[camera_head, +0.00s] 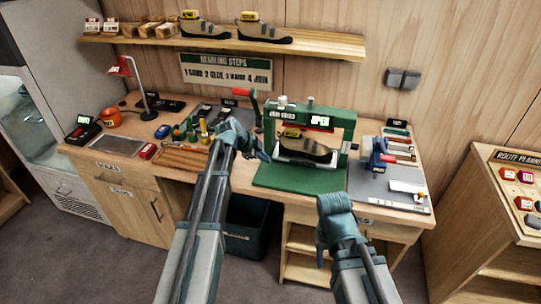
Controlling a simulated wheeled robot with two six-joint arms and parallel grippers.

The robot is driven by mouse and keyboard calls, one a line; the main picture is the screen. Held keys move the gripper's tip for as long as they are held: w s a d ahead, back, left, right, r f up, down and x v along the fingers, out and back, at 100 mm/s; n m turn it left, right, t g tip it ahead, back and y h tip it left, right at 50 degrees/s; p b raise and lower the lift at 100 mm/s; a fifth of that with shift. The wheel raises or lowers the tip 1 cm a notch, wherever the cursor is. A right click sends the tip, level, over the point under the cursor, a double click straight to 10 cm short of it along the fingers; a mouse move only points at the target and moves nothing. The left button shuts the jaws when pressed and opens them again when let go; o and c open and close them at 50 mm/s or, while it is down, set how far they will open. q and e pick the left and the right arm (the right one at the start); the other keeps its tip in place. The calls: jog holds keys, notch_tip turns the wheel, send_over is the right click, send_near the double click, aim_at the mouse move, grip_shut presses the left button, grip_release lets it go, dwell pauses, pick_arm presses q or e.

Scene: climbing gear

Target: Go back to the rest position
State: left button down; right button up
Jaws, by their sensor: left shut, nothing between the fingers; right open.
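My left gripper (262,153) is at the end of the arm that reaches over the workbench (240,181). It is shut and empty, near the left side of the green press (350,133). My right gripper (322,252) is low in front of the bench, below the green mat (300,178), and points down. Its fingers are small and hard to make out. A climbing shoe (305,149) sits inside the press, whose small screen reads OPEN. Neither gripper touches the shoe.
A red lamp (121,68), small bottles (191,131) and a wooden slatted tray (182,157) stand on the bench's left part. A blue tool (378,152) is on the right. A dark bin (244,226) stands below. A route board table (520,190) is at far right.

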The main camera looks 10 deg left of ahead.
pick_arm(q)
jog(key=shift+p+v, duration=0.35)
jog(key=shift+v, duration=0.7)
pick_arm(e)
jog(key=shift+r, duration=0.8)
pick_arm(q)
jog(key=s+d+f+n+g+y, duration=0.1)
jog(key=s+d+f+n+g, duration=0.15)
jog(key=s+d, duration=0.45)
jog(key=s+d+f+n+g+y, duration=0.1)
jog(key=s+d+n+g, duration=0.15)
jog(key=s+d, duration=0.45)
jog(key=s+n+g+y, duration=0.1)
jog(key=s+n+y, duration=0.3)
jog(key=s, duration=1.4)
jog(key=d+n, duration=0.1)
jog(key=n, duration=0.3)
jog(key=shift+f, duration=0.4)
